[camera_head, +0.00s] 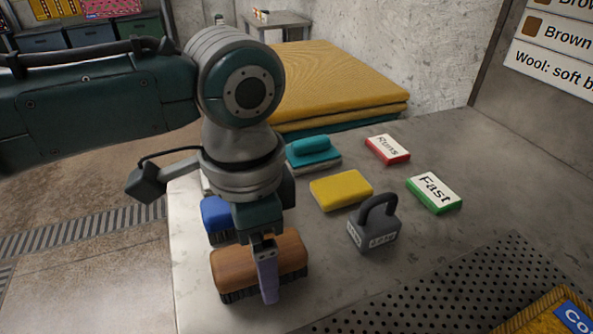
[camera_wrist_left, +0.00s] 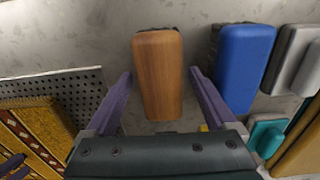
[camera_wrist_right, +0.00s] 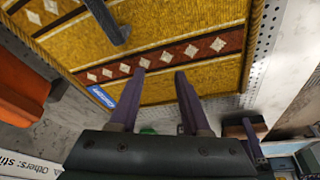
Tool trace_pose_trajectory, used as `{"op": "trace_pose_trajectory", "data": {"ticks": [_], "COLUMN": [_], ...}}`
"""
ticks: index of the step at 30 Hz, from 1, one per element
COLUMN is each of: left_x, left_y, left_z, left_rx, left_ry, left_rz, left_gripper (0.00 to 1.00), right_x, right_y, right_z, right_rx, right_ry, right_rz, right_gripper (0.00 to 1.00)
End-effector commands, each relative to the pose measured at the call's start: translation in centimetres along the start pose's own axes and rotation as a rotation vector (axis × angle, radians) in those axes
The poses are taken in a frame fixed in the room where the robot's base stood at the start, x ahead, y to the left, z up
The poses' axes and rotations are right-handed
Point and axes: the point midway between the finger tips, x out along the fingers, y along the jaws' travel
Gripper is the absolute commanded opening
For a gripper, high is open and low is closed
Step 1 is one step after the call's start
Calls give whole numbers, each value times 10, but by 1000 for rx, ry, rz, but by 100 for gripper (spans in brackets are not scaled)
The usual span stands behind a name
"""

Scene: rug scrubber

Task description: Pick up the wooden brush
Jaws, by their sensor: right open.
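The wooden brush (camera_head: 235,267), a brown block with dark bristles below, lies on the grey table near its front left. It also shows in the left wrist view (camera_wrist_left: 158,75). My left gripper (camera_head: 265,272) points down at the brush. In the left wrist view, its purple fingers (camera_wrist_left: 161,76) are open, one on each side of the brush, with a gap on both sides. In the head view one finger hides part of the brush. My right gripper (camera_wrist_right: 160,77) is open and empty over a patterned yellow rug (camera_wrist_right: 165,60); it is outside the head view.
A blue brush (camera_head: 215,217) lies close behind the wooden one. A teal brush (camera_head: 313,152), yellow sponge (camera_head: 341,189), grey weight (camera_head: 374,228), "Runs" block (camera_head: 388,148) and "Fast" block (camera_head: 434,194) stand further right. A perforated panel (camera_head: 470,285) lies at the front right.

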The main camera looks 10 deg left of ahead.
Motion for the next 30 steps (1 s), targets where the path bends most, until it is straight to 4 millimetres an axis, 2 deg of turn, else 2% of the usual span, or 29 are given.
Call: {"op": "trace_pose_trajectory", "data": {"ticks": [2,23,30], "left_x": [0,0,-1], "left_y": [0,0,0], "left_z": [0,0,0], "left_rx": [0,0,0], "left_ry": [0,0,1], "left_rz": [0,0,-1], "left_gripper": [80,1,0], "right_x": [0,0,0], "right_y": [0,0,0], "right_z": [0,-1,-1], "right_rx": [1,0,-2], "right_ry": [1,2,2], "right_rz": [0,0,1], "right_gripper": [48,48,48]}}
